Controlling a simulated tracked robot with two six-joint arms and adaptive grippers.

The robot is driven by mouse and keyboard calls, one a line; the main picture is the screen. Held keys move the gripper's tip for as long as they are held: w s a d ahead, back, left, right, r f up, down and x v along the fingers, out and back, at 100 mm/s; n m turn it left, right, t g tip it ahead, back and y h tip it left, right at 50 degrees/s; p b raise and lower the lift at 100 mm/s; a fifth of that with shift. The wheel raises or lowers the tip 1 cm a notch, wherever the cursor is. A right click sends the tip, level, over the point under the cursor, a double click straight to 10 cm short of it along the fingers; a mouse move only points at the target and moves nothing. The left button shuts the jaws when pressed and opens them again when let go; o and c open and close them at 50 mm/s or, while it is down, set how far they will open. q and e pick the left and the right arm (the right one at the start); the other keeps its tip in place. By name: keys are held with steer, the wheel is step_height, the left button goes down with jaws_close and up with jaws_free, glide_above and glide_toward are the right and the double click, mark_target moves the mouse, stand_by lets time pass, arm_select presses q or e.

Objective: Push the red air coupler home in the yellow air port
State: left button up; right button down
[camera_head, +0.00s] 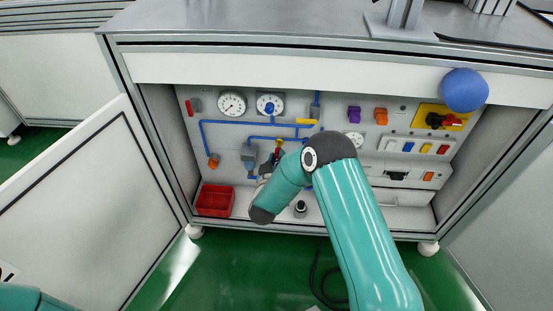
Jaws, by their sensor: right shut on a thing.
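The yellow air port (279,143) shows as a small yellow piece on the grey panel, by the blue pipes. The red air coupler (277,153) shows as a small red patch right below it. My right gripper (268,170) reaches to the panel there and is shut on the red air coupler. My right wrist hides most of the fingers and the coupler's lower part. I cannot tell whether coupler and port touch or how deep the coupler sits. My left gripper is out of view; only a teal part of my left arm shows at the lower left.
A red bin (215,200) stands on the cabinet floor at the left. Gauges (232,104), blue pipes (205,137) and a grey-blue box (249,157) surround the spot. A blue ball (465,90) is at the upper right. An open door (90,210) stands left.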

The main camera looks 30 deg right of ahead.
steer(key=shift+r+b+x, duration=0.15)
steer(key=shift+b+x, duration=0.1)
steer(key=shift+x, duration=0.45)
steer(key=shift+r+b+x, duration=0.1)
steer(key=shift+b+x, duration=0.15)
steer(key=shift+x, duration=0.45)
steer(key=c, duration=0.9)
jaws_free()
steer(key=shift+w, duration=0.15)
steer(key=shift+a, duration=0.1)
steer(key=v, duration=1.2)
steer(key=shift+f, duration=0.1)
